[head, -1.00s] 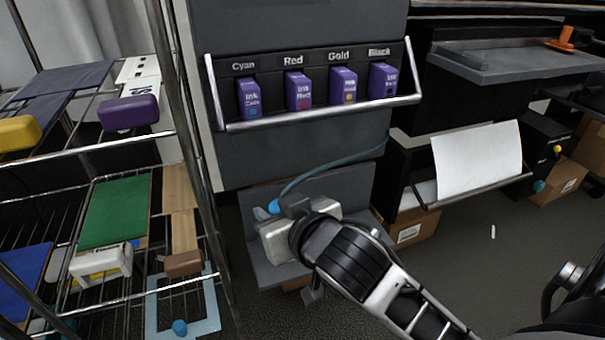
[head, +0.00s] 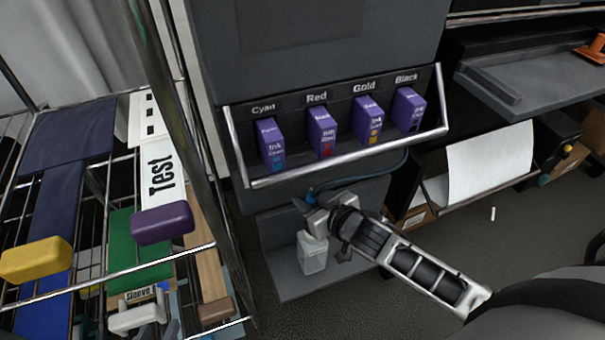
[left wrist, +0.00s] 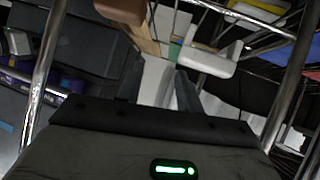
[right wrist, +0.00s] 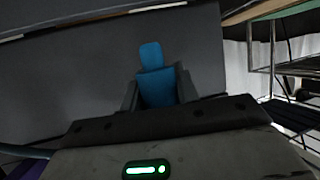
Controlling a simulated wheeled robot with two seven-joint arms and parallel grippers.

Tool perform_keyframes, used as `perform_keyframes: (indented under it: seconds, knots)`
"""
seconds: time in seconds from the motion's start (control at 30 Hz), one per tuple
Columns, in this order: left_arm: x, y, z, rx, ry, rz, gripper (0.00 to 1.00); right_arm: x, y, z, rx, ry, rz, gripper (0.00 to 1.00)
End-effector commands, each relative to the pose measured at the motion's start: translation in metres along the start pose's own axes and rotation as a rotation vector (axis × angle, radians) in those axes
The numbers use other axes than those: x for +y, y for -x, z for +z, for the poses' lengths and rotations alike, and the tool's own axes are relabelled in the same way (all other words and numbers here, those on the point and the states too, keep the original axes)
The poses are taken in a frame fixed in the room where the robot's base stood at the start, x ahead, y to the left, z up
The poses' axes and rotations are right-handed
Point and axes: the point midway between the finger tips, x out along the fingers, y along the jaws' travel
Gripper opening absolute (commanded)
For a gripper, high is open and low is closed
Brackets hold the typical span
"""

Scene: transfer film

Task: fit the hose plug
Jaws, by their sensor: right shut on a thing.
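My right gripper (head: 309,207) is shut on the blue hose plug (right wrist: 156,80), which stands between its fingers in the right wrist view. In the head view a small blue part of the plug (head: 310,194) shows at the fingertips. A thin blue-grey hose (head: 365,180) runs from there up to the right, along the machine front. A translucent bottle (head: 312,256) stands upright on the grey shelf (head: 283,284), just below the gripper. The gripper partly covers its top. My left gripper (left wrist: 158,85) is open and empty in the left wrist view. It is not seen in the head view. I cannot make out a socket.
Purple ink cartridges (head: 322,131) sit in a row behind a metal rail (head: 345,160) above the gripper. A wire rack (head: 190,255) with yellow, purple, white and brown handles stands at left. A paper tray (head: 480,200) is at right, with open floor before it.

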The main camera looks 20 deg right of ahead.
Motion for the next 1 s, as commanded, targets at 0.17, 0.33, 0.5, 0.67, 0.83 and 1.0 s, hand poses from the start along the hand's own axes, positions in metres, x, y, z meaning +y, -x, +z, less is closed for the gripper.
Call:
perform_keyframes:
  seconds: [0.17,0.33,0.5,0.67,0.83,1.0]
  knots:
    - [0.000,-0.001,0.001,0.000,0.000,-0.001,0.36,0.000,-0.001,0.002,0.001,0.000,-0.002,0.09]
    - [0.000,0.000,0.000,-0.002,-0.001,-0.001,0.36,0.000,0.000,0.001,0.001,-0.001,-0.002,0.09]
    - [-0.001,-0.001,0.002,-0.003,-0.006,-0.003,0.36,0.000,-0.001,0.006,0.000,-0.002,-0.003,0.09]
    - [-0.001,-0.004,0.006,0.003,-0.001,0.001,0.36,0.000,-0.006,0.017,0.000,-0.002,-0.003,0.09]
    - [-0.001,-0.008,0.011,0.011,0.009,0.008,0.36,0.000,-0.012,0.032,0.001,-0.003,-0.003,0.09]
    - [-0.001,-0.011,0.014,0.024,0.008,0.009,0.36,-0.001,-0.019,0.048,0.000,-0.002,-0.003,0.09]
